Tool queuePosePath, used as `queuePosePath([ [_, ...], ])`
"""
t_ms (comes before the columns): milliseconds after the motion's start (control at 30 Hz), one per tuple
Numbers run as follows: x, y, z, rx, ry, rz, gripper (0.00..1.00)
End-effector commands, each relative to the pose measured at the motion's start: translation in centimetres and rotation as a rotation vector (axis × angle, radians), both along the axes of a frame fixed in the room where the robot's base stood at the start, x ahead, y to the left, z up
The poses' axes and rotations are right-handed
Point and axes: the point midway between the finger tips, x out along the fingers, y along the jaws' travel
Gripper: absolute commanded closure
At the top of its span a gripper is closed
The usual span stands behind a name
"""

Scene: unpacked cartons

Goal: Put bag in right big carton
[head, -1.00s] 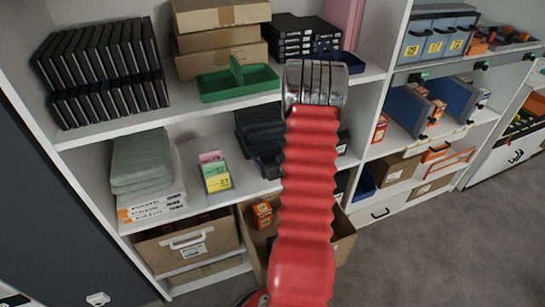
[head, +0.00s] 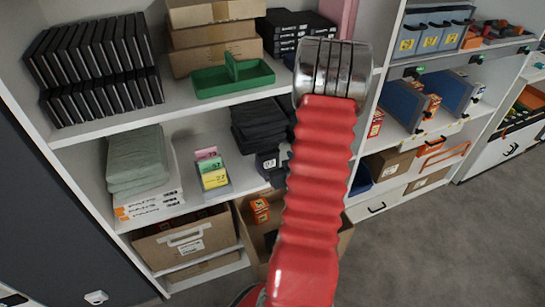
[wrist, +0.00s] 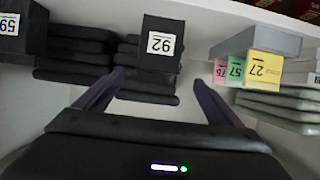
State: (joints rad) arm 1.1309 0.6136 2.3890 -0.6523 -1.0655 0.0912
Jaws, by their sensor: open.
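Black folded soft items (head: 260,122), which look like bags, lie stacked on the middle shelf. In the wrist view a black stack (wrist: 145,84) lies beyond my fingers, and a black block with a white number label (wrist: 162,62) sits in front of it. I cannot tell which piece is the bag. My gripper (wrist: 158,80) is open and empty, its two fingers spread either side of the labelled block. In the head view my red arm hides it. The right big carton (head: 252,242) stands open at the bottom, partly behind my arm, with small orange boxes inside.
A left carton (head: 186,238) with a handle stands beside it. Pink, green and yellow number blocks (head: 212,170) and a grey-green folded stack (head: 135,158) share the middle shelf. A green tray (head: 235,80) is on the shelf above. The grey floor (head: 420,240) at right is clear.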

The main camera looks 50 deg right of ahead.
Motion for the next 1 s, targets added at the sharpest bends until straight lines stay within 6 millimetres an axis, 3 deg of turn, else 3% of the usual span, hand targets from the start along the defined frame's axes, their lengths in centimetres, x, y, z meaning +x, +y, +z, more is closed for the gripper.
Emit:
queuePosePath([
  [300,-3.3,1.8,1.6,-0.001,0.0,-0.002,0.11],
  [1000,-3.5,2.0,1.7,0.0,0.0,-0.001,0.11],
])
